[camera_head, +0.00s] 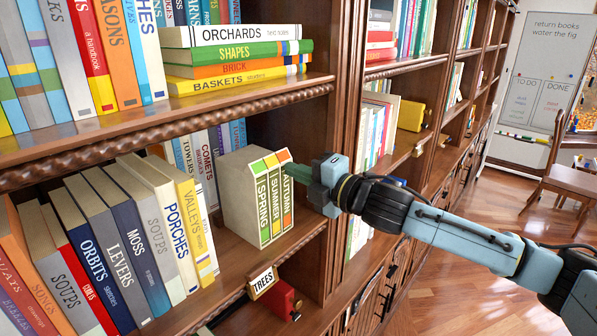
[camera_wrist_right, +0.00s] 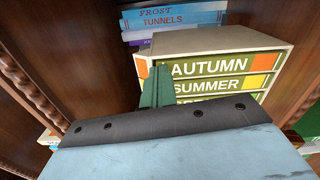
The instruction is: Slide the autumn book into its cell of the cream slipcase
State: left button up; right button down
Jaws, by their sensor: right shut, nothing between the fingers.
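The cream slipcase (camera_head: 236,194) stands upright on the middle shelf; its cream side also shows in the right wrist view (camera_wrist_right: 215,40). The autumn book (camera_head: 287,208) is in the right-hand cell, beside SUMMER (camera_head: 276,206) and SPRING (camera_head: 264,212). Its spine looks about level with theirs. In the right wrist view, the AUTUMN spine (camera_wrist_right: 210,68) lies above SUMMER (camera_wrist_right: 215,86). My right gripper (camera_head: 298,174) is shut and empty, its green fingers (camera_wrist_right: 157,86) close in front of the AUTUMN spine. I cannot tell if they touch it. My left gripper is out of view.
A row of books (camera_head: 130,245) stands left of the slipcase. A TREES label (camera_head: 263,282) and a red object (camera_head: 287,300) are below its front. A stack of books (camera_head: 235,58) lies on the shelf above. A wooden upright (camera_head: 344,130) is close on the right.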

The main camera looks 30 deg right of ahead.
jog(key=b+v, duration=0.2)
jog(key=v, duration=1.4)
dwell(1.1)
jog(key=shift+s+d+f, duration=0.1)
jog(key=shift+s, duration=0.05)
